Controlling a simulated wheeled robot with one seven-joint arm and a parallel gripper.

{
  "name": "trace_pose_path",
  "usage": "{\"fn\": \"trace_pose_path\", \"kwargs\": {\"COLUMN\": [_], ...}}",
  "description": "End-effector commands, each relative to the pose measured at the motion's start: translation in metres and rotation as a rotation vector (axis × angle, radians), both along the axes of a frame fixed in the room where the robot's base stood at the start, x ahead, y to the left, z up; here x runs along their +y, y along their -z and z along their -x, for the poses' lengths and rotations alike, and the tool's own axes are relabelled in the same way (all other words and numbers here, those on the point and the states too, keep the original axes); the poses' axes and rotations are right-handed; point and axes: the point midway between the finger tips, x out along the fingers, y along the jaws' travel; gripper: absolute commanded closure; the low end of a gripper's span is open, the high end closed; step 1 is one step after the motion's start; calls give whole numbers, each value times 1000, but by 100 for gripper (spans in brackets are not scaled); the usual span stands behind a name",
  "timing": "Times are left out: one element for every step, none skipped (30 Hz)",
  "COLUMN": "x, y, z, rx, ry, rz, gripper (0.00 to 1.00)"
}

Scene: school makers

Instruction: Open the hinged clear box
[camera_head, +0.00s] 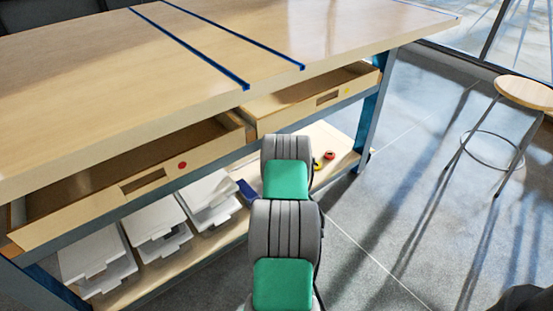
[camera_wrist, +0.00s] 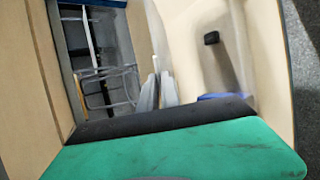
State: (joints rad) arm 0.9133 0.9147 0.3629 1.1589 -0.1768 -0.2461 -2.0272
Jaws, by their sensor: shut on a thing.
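In the head view my arm with green pads reaches down toward the lower shelf and hides its own end. In the wrist view the grey fingers of my gripper (camera_wrist: 158,92) stand close together beyond a dark edge and a green pad. They are shut on a thin pale part between them, which I take for the edge of the hinged clear box. The box's outline is too faint to make out there, and in the head view the box is not clearly seen. I cannot tell how far its lid stands open.
The workbench (camera_head: 90,75) has two pulled-out drawers, the left drawer (camera_head: 100,215) and the right drawer (camera_head: 300,110), over the shelf. White bins (camera_head: 95,262) fill the lower shelf's left part. A red round item (camera_head: 329,155) lies right of my arm. A stool (camera_head: 525,92) stands at right; floor between is clear.

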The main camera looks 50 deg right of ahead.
Motion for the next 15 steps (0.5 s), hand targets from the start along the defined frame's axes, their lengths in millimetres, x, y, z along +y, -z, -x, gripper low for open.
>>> {"fn": "trace_pose_path", "kwargs": {"x": [2, 2, 2, 2, 3, 3, 2, 2, 2, 2, 2, 2, 2, 2, 2], "y": [-2, -2, -2, -3, -3, -3, -3, -3, -3, -3, -3, -3, -3, -3, -3], "z": [-4, -4, -5, -5, -5, -6, -5, -5, -5, -5, -5, -5, -5, -5, -5], "rx": [-3, -3, -4, -4, -4, -4, -4, -4, -4, -5, -5, -6, -6, -6, -6], "ry": [-5, -5, -6, -7, -6, -6, -6, -6, -6, -7, -7, -6, -6, -6, -6], "rz": [0, 0, -1, 0, -1, -1, -1, -1, -1, 0, 0, -1, -1, -1, -1], "gripper": [100, 100, 100, 100, 100, 100, 100, 100, 100, 100, 100, 100, 93, 90, 87]}}
